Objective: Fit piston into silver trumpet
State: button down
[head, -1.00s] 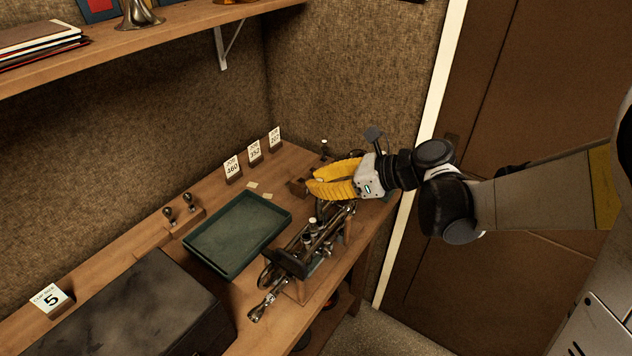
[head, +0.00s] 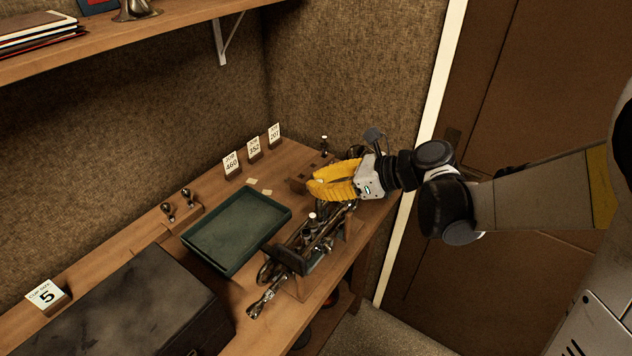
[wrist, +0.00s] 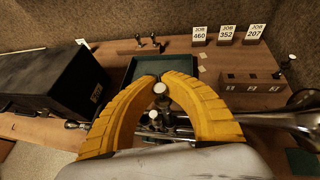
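The silver trumpet (head: 262,303) lies in a wooden cradle (head: 292,262) near the bench's front edge, mouthpiece towards the lower left. In the wrist view the trumpet (wrist: 262,119) runs to the right below the fingers. One white valve cap (head: 312,215) shows on it; a white cap (wrist: 157,113) also shows at its valves in the wrist view. The piston's lower part is mostly hidden.
A green tray (head: 207,263) lies left of the trumpet, and a dark case (head: 140,305) is at the lower left. A wooden block (wrist: 238,84) stands below several job cards (wrist: 226,34). Two small dark pieces stand on a holder (head: 182,218) behind the tray.

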aim_at(319, 201)
jog(key=shift+f+b, duration=2.55)
jog(key=shift+f, duration=0.45)
jog(key=shift+r, duration=0.15)
jog(key=shift+r+p, duration=2.8)
jog(key=shift+r, duration=0.65)
jog(key=shift+f+b, duration=2.25)
jog(key=shift+f, duration=0.25)
